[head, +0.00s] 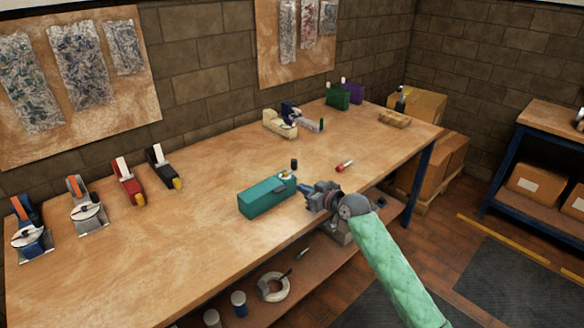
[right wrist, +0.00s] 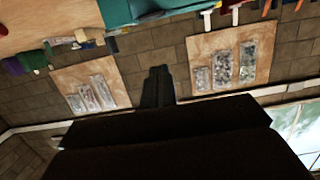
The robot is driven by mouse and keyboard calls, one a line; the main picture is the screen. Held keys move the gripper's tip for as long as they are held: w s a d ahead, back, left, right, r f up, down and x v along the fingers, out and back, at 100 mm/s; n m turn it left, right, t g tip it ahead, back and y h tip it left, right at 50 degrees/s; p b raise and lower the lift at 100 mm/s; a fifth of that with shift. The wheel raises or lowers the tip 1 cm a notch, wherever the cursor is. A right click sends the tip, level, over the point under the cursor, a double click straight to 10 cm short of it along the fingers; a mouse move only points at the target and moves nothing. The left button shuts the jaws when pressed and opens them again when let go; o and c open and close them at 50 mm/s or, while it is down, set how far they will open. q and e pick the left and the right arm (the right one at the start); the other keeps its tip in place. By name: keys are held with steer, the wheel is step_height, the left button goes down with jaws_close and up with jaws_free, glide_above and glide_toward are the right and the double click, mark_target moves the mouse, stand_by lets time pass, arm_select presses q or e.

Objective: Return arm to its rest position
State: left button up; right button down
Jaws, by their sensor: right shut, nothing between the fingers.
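My right arm (head: 393,265), in a pale green quilted sleeve, comes in from the lower right of the head view. My right gripper (head: 308,192) is at the front edge of the workbench (head: 225,170), just right of a teal box (head: 267,197). Whether it touches the box cannot be told. In the right wrist view its dark fingers (right wrist: 158,84) are together with nothing between them. That view is upside down and shows the teal box (right wrist: 125,10) at its top edge. My left gripper is not in view.
Tape dispensers (head: 128,180) stand along the bench's left and back. A red marker (head: 345,166) lies behind my gripper. Green (head: 338,97) and purple containers stand at the far end. Floor right of my arm is open.

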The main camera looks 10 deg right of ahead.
steer(key=s+d+f+m+g+h, duration=0.1)
steer(key=s+d+f+g+h, duration=0.15)
steer(key=s+f, duration=0.4)
steer(key=s+d+f+m+g+h, duration=0.1)
steer(key=s+d+f+m+h, duration=0.2)
steer(key=f, duration=0.7)
steer(key=s+d+f+g+h, duration=0.1)
steer(key=s+f+g+h, duration=0.15)
steer(key=s+f, duration=0.55)
steer(key=s+a+f+g, duration=0.1)
steer(key=s+f, duration=0.6)
steer(key=s, duration=0.4)
steer(key=s+a+f+g, duration=0.1)
steer(key=s+f+g, duration=0.1)
steer(key=s+f, duration=0.5)
steer(key=s+a+f+m+g, duration=0.1)
steer(key=s+f, duration=0.6)
steer(key=s, duration=0.9)
steer(key=shift+s+a+f+g, duration=0.2)
steer(key=shift+s+f+g, duration=0.1)
steer(key=shift+g, duration=0.3)
